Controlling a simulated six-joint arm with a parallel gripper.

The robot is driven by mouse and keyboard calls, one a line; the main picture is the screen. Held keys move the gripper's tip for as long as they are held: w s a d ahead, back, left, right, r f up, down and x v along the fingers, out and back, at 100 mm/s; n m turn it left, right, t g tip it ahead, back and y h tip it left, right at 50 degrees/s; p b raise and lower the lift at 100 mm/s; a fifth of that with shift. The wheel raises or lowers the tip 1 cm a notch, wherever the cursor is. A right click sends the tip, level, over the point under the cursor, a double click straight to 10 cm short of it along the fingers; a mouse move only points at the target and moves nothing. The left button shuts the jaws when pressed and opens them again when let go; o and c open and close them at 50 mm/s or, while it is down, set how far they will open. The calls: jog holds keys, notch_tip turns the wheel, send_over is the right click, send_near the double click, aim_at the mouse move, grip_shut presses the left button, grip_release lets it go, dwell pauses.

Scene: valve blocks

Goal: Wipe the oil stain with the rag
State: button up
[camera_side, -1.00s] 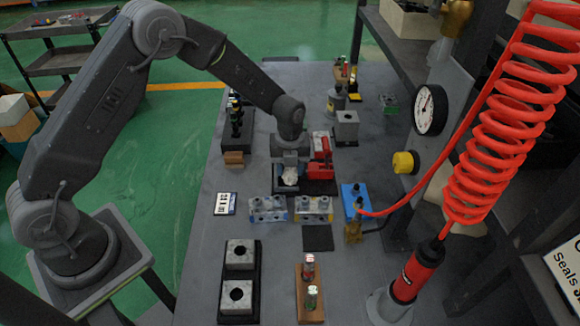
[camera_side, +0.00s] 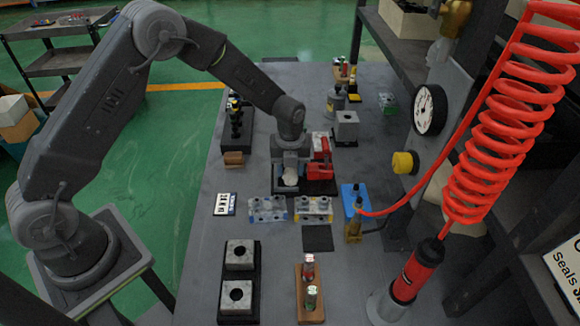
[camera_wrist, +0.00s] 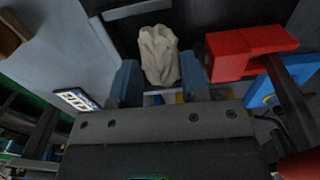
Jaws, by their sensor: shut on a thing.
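The rag (camera_side: 291,178) is a crumpled off-white cloth. In the wrist view it bunches up (camera_wrist: 159,55) between the two blue fingers of my gripper (camera_wrist: 161,85). My gripper (camera_side: 290,184) is shut on the rag. In the side view it points down, low over a dark area of the bench just left of a red block. I cannot tell whether the rag touches the surface. I cannot make out the oil stain in either view; the gripper and rag hide part of the surface.
The red block (camera_side: 320,152) stands close on the right. Two grey valve blocks (camera_side: 267,209) (camera_side: 313,209) stand just in front, with a blue block (camera_side: 354,199) to their right. A white label card (camera_side: 225,204) lies at left. A red coiled hose (camera_side: 495,130) hangs at right.

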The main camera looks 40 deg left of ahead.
jog(key=shift+w+a+f, duration=0.2)
jog(key=shift+a, duration=0.25)
jog(key=shift+s+d+r, duration=0.15)
jog(key=shift+s+d, duration=0.3)
jog(key=shift+d, duration=0.05)
jog(key=shift+w, duration=0.1)
jog(key=shift+w+a+r, duration=0.2)
jog(key=shift+w+a, duration=0.25)
jog(key=shift+s+d, duration=0.1)
jog(key=shift+s+d+f, duration=0.15)
